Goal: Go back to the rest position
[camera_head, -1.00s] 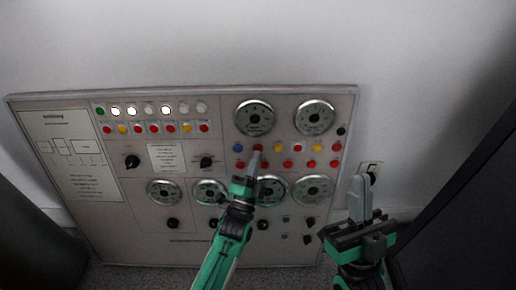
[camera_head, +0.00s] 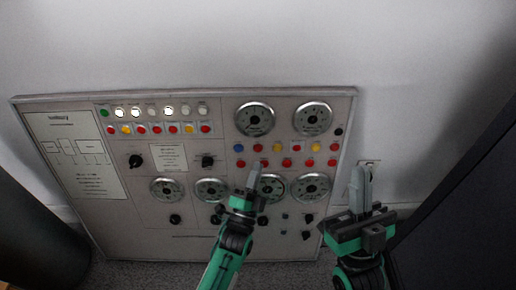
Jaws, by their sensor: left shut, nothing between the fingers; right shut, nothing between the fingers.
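The control panel (camera_head: 190,226) stands against the wall and carries dials, knobs and coloured buttons. My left gripper (camera_head: 255,170) is shut and empty. It is in front of the panel's right half, its tip just below the lower row of red buttons (camera_head: 264,163), and its fingers partly cover a lower dial (camera_head: 273,186). Whether it touches the panel cannot be told. My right gripper (camera_head: 361,170) is shut and empty, pointing up beside the panel's right edge.
A dark upright surface (camera_head: 465,200) stands at the right, and a dark rounded object (camera_head: 35,240) stands at the lower left. Grey floor (camera_head: 160,272) shows below the panel. The wall (camera_head: 230,50) above the panel is clear.

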